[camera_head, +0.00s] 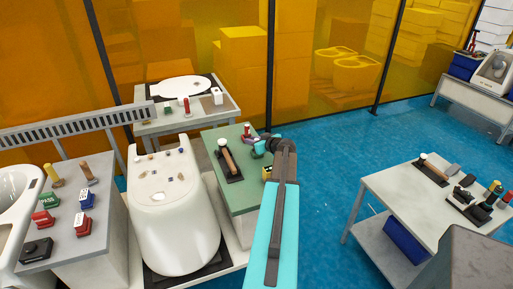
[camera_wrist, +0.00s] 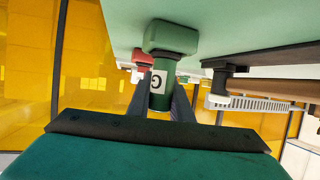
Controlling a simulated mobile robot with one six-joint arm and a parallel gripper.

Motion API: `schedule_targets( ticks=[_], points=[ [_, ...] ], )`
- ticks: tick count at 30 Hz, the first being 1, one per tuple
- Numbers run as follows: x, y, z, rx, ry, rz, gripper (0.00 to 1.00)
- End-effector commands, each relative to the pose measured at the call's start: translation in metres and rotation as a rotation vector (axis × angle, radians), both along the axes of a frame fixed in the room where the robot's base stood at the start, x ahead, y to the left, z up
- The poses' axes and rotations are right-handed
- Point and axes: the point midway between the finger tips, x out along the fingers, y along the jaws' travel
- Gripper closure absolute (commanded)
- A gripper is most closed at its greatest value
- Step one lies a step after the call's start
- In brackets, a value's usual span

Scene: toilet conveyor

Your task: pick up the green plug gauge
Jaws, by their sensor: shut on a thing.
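The green plug gauge (camera_wrist: 172,38) fills the middle of the wrist view, which looks upside down. It has a green block at one end and a green cylinder with a white "G" label. My gripper (camera_wrist: 161,97) is shut on the cylinder, with a dark finger on each side.
A dark stand with a wooden-handled tool (camera_head: 229,160) lies on the same tabletop, left of my gripper. A white toilet body (camera_head: 172,215) stands to the left. A white table with tools (camera_head: 408,198) stands at right. Blue floor between the tables is clear.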

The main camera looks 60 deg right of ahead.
Motion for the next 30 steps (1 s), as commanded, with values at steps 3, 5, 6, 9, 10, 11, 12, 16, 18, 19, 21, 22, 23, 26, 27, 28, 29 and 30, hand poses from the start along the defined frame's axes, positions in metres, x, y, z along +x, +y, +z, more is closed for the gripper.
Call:
schedule_targets(
  ticks=[3, 5, 6, 9, 10, 11, 12, 16, 18, 19, 21, 22, 23, 26, 27, 28, 29, 30],
  points=[
    [0.000, 0.000, 0.000, 0.000, 0.000, 0.000, 0.99],
    [0.000, 0.000, 0.000, 0.000, 0.000, 0.000, 0.99],
    [0.000, 0.000, 0.001, 0.000, 0.000, 0.000, 0.99],
    [0.000, 0.000, 0.003, 0.000, -0.001, 0.000, 0.99],
    [0.000, 0.000, 0.004, 0.000, -0.001, 0.000, 0.99],
    [0.000, 0.000, 0.005, 0.000, -0.001, 0.000, 0.99],
    [0.001, 0.000, 0.007, -0.001, -0.002, 0.000, 0.99],
    [0.000, 0.000, 0.014, -0.002, 0.000, 0.001, 0.99],
    [0.000, 0.000, 0.019, -0.002, -0.001, 0.001, 0.99],
    [0.001, 0.000, 0.022, -0.002, -0.001, 0.001, 0.99],
    [0.001, 0.000, 0.028, -0.002, 0.000, 0.001, 0.99],
    [0.001, 0.000, 0.031, -0.002, 0.000, 0.002, 0.99],
    [0.001, 0.000, 0.034, -0.003, 0.000, 0.002, 0.99],
    [-0.005, 0.012, 0.035, 0.000, 0.000, 0.001, 0.99],
    [-0.007, 0.016, 0.035, 0.000, 0.000, 0.001, 0.99],
    [-0.008, 0.019, 0.036, 0.000, 0.000, 0.001, 0.99],
    [-0.009, 0.022, 0.036, 0.000, 0.000, 0.001, 0.99],
    [-0.012, 0.026, 0.036, 0.000, 0.000, 0.001, 0.99]
  ],
)
